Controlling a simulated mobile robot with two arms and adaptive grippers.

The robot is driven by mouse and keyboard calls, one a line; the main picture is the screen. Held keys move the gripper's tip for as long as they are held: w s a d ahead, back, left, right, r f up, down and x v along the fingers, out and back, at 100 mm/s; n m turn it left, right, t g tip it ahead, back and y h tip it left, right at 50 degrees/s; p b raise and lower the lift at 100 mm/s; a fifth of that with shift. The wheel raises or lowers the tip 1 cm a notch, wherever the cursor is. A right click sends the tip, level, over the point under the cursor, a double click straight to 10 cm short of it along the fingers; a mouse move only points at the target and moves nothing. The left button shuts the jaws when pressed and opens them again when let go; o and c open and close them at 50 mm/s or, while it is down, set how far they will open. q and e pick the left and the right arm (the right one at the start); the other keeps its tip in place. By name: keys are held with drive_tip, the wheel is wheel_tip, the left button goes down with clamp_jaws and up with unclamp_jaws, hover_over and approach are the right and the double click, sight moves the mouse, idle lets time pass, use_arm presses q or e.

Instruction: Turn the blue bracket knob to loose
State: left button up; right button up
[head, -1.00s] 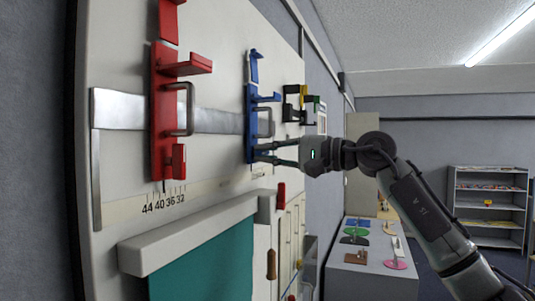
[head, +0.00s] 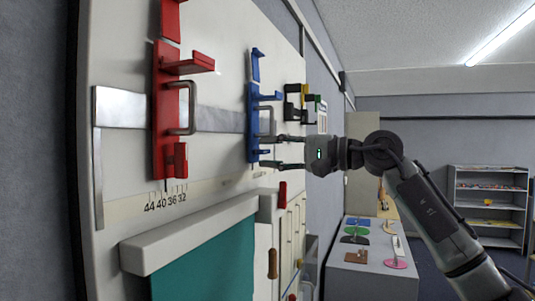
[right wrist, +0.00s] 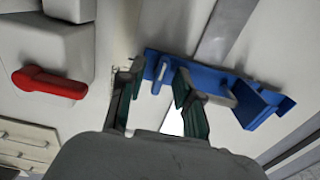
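The blue bracket (head: 253,122) is fixed upright on the white board, over the metal strip. In the right wrist view it (right wrist: 218,80) runs across the upper right. A small blue knob (right wrist: 160,78) appears at its near end, between my fingers. My right gripper (head: 271,151) is open at the lower end of the bracket, its fingers spread one above the other in the head view. In the right wrist view my right gripper (right wrist: 155,84) has a finger on each side of the knob; I cannot tell whether they touch it. My left gripper is out of view.
A red bracket (head: 164,110) stands to the left on the same board. A red lever (right wrist: 48,82) on a white box is left of my fingers in the right wrist view. A ledge with a teal panel (head: 205,262) is below. A table with small items (head: 370,262) stands behind.

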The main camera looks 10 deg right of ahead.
drive_tip(key=v, duration=0.7)
drive_tip(key=shift+d, duration=0.1)
